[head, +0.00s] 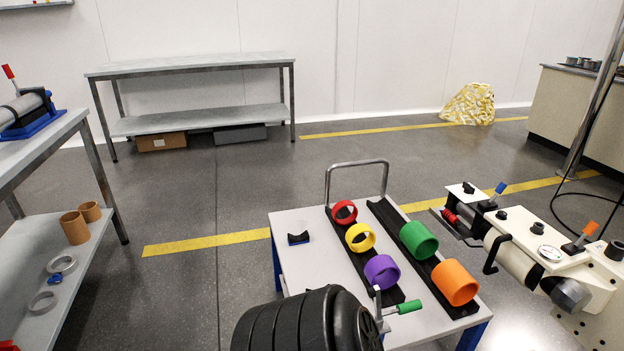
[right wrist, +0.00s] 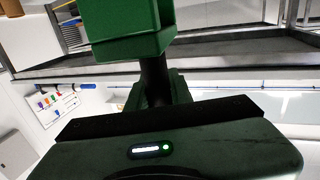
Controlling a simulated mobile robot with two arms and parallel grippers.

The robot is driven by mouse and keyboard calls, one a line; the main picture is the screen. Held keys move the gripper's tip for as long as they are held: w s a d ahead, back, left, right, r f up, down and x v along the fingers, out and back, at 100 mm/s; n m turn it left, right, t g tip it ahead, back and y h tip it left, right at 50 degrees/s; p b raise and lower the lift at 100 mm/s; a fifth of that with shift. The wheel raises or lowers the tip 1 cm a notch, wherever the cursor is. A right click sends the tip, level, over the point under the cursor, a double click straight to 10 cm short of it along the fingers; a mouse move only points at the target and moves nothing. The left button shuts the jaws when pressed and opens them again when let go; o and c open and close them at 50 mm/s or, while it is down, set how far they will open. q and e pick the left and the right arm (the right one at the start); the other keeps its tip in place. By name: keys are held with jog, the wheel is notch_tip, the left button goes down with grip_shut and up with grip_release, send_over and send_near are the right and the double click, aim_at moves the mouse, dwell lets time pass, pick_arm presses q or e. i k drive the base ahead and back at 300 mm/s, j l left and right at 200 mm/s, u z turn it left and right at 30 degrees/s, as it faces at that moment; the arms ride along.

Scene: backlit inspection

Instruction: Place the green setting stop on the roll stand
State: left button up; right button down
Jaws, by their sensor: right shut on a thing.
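The green setting stop shows as a green handle (head: 406,307) on a grey metal lever, low in the head view at the cart's near edge. My right gripper (head: 381,318) is at its grey end, shut on it; a thick black ribbed arm part hides most of the jaws. A cream roll stand (head: 540,262) with a roll, a dial and black knobs stands at the right, apart from the held stop. It carries a blue-handled stop (head: 496,194) and an orange-handled stop (head: 581,237). The right wrist view shows large dark green parts, with jaws unclear. My left gripper is out of view.
A white cart (head: 297,268) bears red, yellow, purple, green and orange rings on black rails, and a small black saddle (head: 298,238). A left bench (head: 40,144) holds a blue-based roller (head: 24,112). An empty bench (head: 190,66) stands behind. Open floor lies between.

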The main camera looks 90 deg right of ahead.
aim_at(310, 273)
jog(key=i+l+z, duration=0.1)
jog(key=z, duration=0.4)
jog(key=i+z, duration=0.15)
jog(key=z, duration=0.3)
jog(key=i+z, duration=0.15)
jog(key=z, duration=0.35)
jog(key=i+j+z, duration=0.15)
jog(key=z, duration=0.3)
jog(key=i+j+z, duration=0.1)
jog(key=z, duration=0.4)
jog(key=i+j+z, duration=0.15)
jog(key=z, duration=0.15)
jog(key=i+j+z, duration=0.3)
jog(key=k+l, duration=0.1)
